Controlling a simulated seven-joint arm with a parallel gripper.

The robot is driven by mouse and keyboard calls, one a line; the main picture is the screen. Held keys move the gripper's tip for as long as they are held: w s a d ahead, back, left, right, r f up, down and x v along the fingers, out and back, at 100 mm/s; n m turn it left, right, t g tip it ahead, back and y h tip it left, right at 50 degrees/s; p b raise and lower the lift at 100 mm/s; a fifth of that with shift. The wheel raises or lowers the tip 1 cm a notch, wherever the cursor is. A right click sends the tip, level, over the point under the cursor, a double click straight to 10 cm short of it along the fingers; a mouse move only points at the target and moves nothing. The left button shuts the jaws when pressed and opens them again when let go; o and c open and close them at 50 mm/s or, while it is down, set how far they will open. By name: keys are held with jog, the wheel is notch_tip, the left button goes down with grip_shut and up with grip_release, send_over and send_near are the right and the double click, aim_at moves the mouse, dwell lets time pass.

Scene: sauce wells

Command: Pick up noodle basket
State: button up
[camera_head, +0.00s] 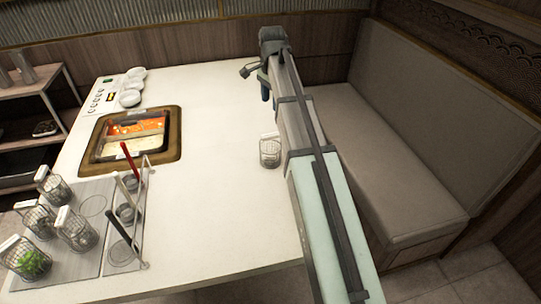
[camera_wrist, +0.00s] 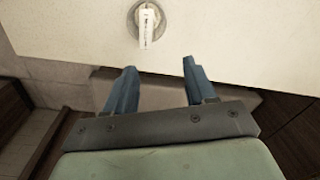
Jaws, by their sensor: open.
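A small wire noodle basket (camera_head: 269,152) with a white handle stands alone on the white table, close to my arm. A basket with a white handle (camera_wrist: 149,28) also shows in the wrist view, seen from above near the top edge, beyond the fingertips. More wire baskets stand at the front left, one with green contents (camera_head: 32,263) and others empty-looking (camera_head: 78,230). My gripper (camera_head: 262,82) is raised over the table's far right side, apart from every basket. Its two blue fingers (camera_wrist: 157,70) are spread open with nothing between them.
A sunken pot (camera_head: 131,137) with red and pale broth sits in the table. White bowls (camera_head: 131,92) stand behind it. Sauce wells with upright ladles (camera_head: 128,212) are beside the baskets. A bench (camera_head: 390,150) lies right of the table. The table's middle is clear.

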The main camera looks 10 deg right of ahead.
jog(key=s+m, duration=0.1)
jog(key=s, duration=0.1)
jog(key=m, duration=0.2)
send_over(271, 135)
jog(key=shift+g, duration=0.3)
notch_tip(271, 135, down, 8)
jog(key=shift+s+d+f, duration=0.15)
jog(key=shift+f, duration=0.05)
jog(key=shift+w+f, duration=0.2)
jog(key=shift+f, duration=2.75)
grip_shut()
